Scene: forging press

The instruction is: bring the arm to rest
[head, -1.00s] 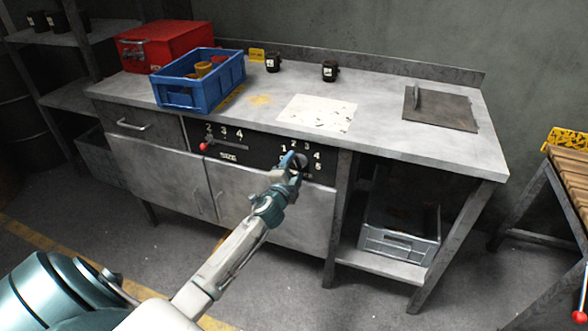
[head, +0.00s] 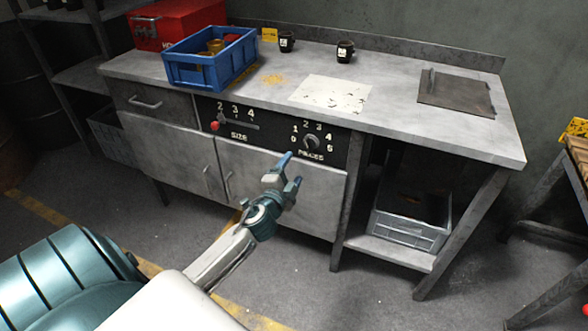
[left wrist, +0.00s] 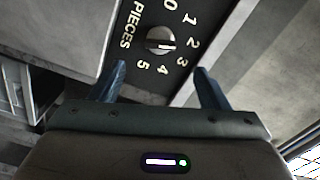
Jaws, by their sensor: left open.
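My left gripper (head: 291,171) is in front of the workbench's right cabinet door, below the pieces dial (head: 311,143). Its two blue fingers are apart and nothing is between them. In the left wrist view the open fingers (left wrist: 160,88) point toward the round dial (left wrist: 160,41), with a clear gap to it. The dial's pointer lies toward the 3 side in that view. The size slider (head: 215,126) with its red knob sits at the left of the black panel, near the 2. My right gripper is not in view.
The workbench (head: 400,118) carries a blue bin (head: 205,72), a red toolbox (head: 172,22), two black cups (head: 345,51), a white sheet (head: 330,93) and a dark plate (head: 455,88). A grey crate (head: 408,228) sits on the lower shelf. Open floor lies in front of the bench.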

